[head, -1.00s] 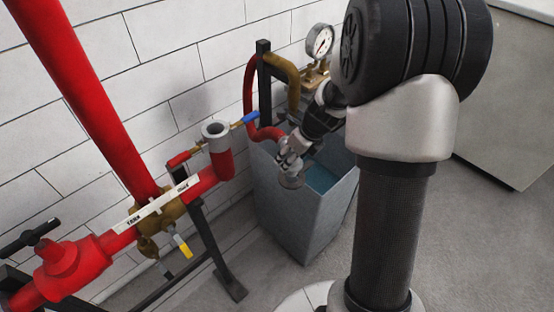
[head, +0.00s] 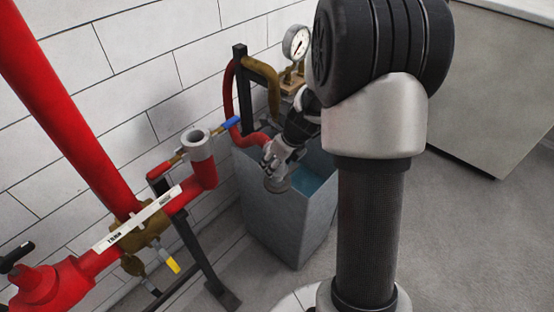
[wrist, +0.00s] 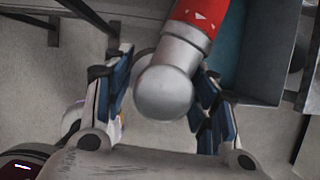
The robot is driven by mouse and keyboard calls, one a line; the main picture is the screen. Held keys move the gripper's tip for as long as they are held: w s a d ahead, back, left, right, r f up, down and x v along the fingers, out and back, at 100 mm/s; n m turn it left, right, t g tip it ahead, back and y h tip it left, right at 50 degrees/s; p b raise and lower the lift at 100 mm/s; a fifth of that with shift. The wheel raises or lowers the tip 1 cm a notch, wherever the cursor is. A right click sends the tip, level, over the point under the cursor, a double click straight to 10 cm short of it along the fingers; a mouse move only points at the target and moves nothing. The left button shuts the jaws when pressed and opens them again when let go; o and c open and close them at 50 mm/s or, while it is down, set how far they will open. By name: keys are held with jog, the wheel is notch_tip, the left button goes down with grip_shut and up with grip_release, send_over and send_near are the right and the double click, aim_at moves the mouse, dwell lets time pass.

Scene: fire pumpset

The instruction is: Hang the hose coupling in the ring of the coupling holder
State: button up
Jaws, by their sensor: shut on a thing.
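My gripper (head: 277,163) is over the near part of the grey bin's open top. In the wrist view, my gripper (wrist: 168,75) has its blue-padded fingers on both sides of the silver hose coupling (wrist: 167,85), which has a rounded end and a red hose (wrist: 198,18) behind it. A grey open ring (head: 196,139) tops a red upright pipe to the left, apart from the coupling. I cannot tell whether this ring is the coupling holder's.
The grey bin (head: 270,215) holds blue water (head: 307,184). A black post (head: 241,85), a brass pipe (head: 264,76) and a gauge (head: 296,42) stand behind it. Red pipework with valves (head: 140,222) fills the left. Floor is clear at right.

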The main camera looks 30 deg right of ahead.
jog(key=shift+f+b, duration=1.8)
jog(key=shift+f, duration=0.9)
jog(key=o, duration=1.5)
jog(key=shift+c, duration=0.2)
jog(key=shift+f, duration=0.1)
jog(key=v, duration=1.2)
